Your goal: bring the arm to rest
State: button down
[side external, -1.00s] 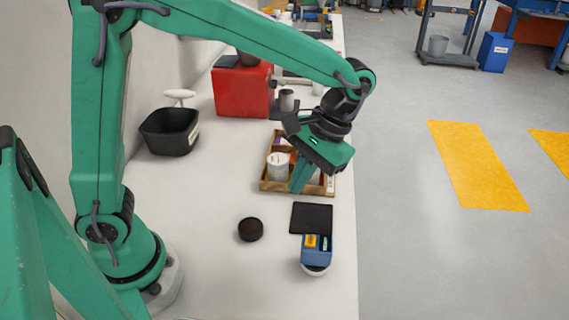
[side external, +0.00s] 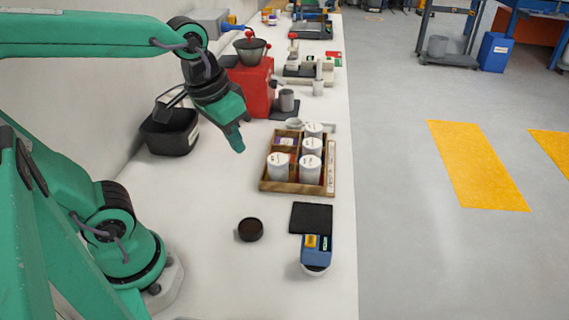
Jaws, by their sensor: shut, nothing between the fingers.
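My gripper (side external: 238,142) hangs in the air over the white bench, pointing down and to the right. Its fingers are shut with nothing between them. In the picture it is between the black bin and the wooden tray, in front of the red machine, and touches none of them as far as I can see.
A wooden tray (side external: 329,181) holds several white canisters (side external: 280,167). A red machine (side external: 252,88) stands behind; a black bin (side external: 170,140) is at left. A dark round lid (side external: 250,229) and a blue scale-like device (side external: 316,250) lie in front.

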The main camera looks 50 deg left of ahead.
jog(key=shift+s+a+t, duration=1.1)
jog(key=c, duration=1.7)
grip_release()
jog(key=o, duration=0.8)
jog(key=shift+w+d+r+m, duration=0.3)
jog(key=shift+m, duration=0.1)
jog(key=shift+c, duration=0.2)
jog(key=o, duration=0.9)
jog(key=shift+w+d+r+m+g, duration=0.6)
jog(key=shift+w+d+r+m, duration=0.2)
jog(key=shift+w+d+r, duration=0.35)
jog(key=shift+o, duration=0.2)
jog(key=w+d+r+m+g, duration=0.1)
jog(key=w+d+m+g, duration=0.1)
jog(key=d, duration=0.6)
jog(key=w+d+r+m+g, duration=0.2)
jog(key=w+d+m, duration=0.3)
jog(key=d, duration=0.3)
jog(key=shift+w+d+r, duration=0.15)
jog(key=shift+w+r, duration=0.15)
jog(key=shift+w, duration=0.25)
